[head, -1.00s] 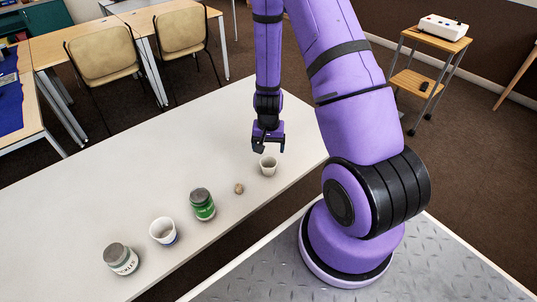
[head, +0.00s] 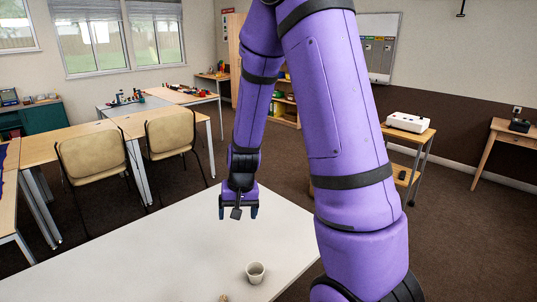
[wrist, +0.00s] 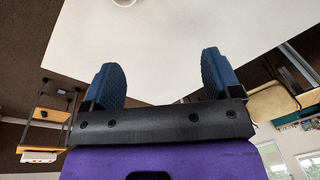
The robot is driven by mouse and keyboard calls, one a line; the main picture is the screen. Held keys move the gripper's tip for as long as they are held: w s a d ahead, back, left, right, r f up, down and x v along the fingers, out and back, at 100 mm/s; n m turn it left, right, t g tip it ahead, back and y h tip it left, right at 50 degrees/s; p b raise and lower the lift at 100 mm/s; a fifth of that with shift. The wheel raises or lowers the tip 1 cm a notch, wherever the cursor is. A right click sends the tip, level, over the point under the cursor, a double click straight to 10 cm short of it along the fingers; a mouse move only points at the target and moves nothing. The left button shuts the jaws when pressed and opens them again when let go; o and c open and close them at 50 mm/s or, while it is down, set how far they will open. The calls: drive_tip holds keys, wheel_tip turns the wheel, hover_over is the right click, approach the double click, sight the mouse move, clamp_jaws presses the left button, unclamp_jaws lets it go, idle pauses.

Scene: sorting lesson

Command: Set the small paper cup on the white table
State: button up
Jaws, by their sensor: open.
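The small paper cup (head: 256,272), white and empty-looking, stands upright on the white table (head: 180,250) near its front right edge. My gripper (head: 238,213) is open and empty, above the table, clear of the cup and farther back from it. In the wrist view, my gripper's two blue fingers (wrist: 161,80) are spread wide with only bare tabletop (wrist: 160,40) between them. A sliver of the cup (wrist: 124,2) shows at the top edge of that view.
A small brownish lump (head: 224,298) lies near the cup, cut off by the lower frame edge. Tan chairs (head: 170,137) stand behind the table. A wooden cart (head: 405,150) with a white box (head: 408,122) stands at the right. The tabletop around the cup is largely clear.

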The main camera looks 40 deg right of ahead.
wheel_tip(320, 180, up, 10)
drive_tip(key=s+a+f+n+t, duration=0.1)
drive_tip(key=s+a+n, duration=0.1)
drive_tip(key=a, duration=0.1)
drive_tip(key=s+a+r+n+t, duration=0.1)
drive_tip(key=s+a+r+n, duration=0.1)
drive_tip(key=s+r, duration=0.7)
drive_tip(key=s+a+r+n+t, duration=0.1)
drive_tip(key=s+r+n, duration=0.1)
drive_tip(key=s+r, duration=0.7)
drive_tip(key=shift+s+a+r+t+h, duration=0.2)
drive_tip(key=shift+a+t+h, duration=0.1)
drive_tip(key=shift+a+h, duration=0.1)
